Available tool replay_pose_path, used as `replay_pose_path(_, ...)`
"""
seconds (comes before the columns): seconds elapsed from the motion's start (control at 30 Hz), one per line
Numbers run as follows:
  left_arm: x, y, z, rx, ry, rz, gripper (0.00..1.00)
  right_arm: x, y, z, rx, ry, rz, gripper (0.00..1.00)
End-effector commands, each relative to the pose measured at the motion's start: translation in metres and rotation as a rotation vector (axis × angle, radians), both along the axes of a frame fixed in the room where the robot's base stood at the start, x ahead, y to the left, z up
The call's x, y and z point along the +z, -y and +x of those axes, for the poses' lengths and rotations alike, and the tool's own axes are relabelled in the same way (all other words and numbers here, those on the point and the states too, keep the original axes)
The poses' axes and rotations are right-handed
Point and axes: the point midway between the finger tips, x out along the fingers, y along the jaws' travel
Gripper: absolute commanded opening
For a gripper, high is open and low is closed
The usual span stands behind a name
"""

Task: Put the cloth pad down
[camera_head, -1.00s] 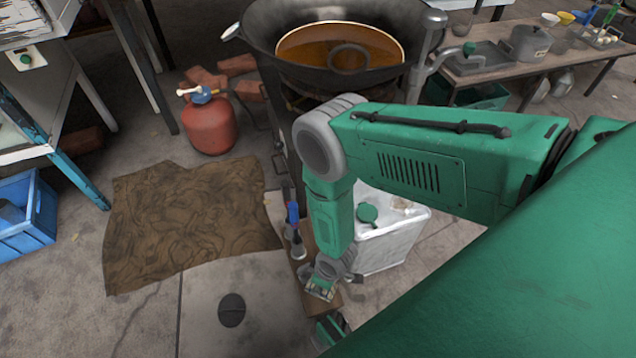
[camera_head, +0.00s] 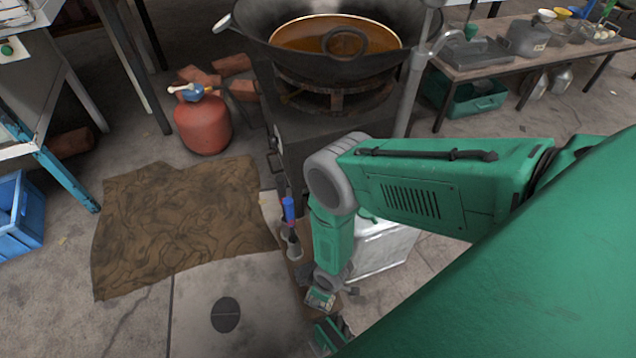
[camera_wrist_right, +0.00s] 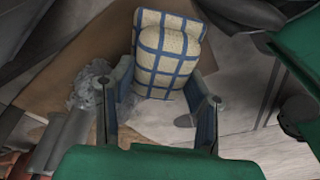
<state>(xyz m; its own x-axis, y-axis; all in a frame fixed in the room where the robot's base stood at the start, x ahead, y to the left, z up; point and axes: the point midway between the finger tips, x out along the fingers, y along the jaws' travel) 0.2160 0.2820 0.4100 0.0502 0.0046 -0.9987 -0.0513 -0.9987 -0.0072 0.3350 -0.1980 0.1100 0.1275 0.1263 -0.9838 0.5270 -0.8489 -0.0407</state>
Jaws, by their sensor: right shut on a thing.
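The cloth pad (camera_wrist_right: 168,58), cream with a blue check, shows in the right wrist view, folded or bunched. My right gripper (camera_wrist_right: 159,82) has its two fingers on either side of the pad and is shut on it. In the head view my right arm reaches down to the gripper (camera_head: 322,318) at the bottom centre, beside a small wooden surface (camera_head: 300,270). What lies directly under the pad is hidden. My left gripper is in neither view.
A large wok (camera_head: 260,45) with brown liquid stands on a stove at the back. A red gas cylinder (camera_head: 203,125) and a brown mat (camera_head: 185,225) are on the floor at left. A white container (camera_head: 385,245) stands behind my forearm. A bench (camera_head: 500,65) is at back right.

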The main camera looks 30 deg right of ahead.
Motion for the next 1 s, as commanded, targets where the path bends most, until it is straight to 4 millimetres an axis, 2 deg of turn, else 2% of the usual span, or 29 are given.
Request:
replay_pose_path(0.07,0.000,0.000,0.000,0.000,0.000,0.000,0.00,-0.002,0.000,0.000,0.000,0.000,0.000,0.00)
replay_pose_path(0.1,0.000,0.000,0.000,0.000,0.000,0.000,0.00,-0.001,0.000,0.000,0.000,0.000,0.000,0.56)
replay_pose_path(0.13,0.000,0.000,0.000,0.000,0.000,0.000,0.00,-0.001,0.000,0.000,0.000,0.000,0.000,0.63)
replay_pose_path(0.43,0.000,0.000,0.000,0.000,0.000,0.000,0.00,-0.001,0.000,0.000,0.000,0.000,0.000,0.63)
replay_pose_path(0.53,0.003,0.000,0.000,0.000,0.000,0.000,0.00,0.005,0.000,0.000,0.000,0.001,0.001,0.63)
replay_pose_path(0.67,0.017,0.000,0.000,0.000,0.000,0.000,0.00,0.027,0.003,-0.002,0.000,0.000,0.000,0.63)
replay_pose_path(0.8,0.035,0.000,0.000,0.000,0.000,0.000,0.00,0.059,0.007,-0.006,0.000,0.001,-0.001,0.63)
replay_pose_path(1.0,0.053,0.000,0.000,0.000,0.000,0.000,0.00,0.097,0.012,-0.011,0.000,0.001,-0.001,0.63)
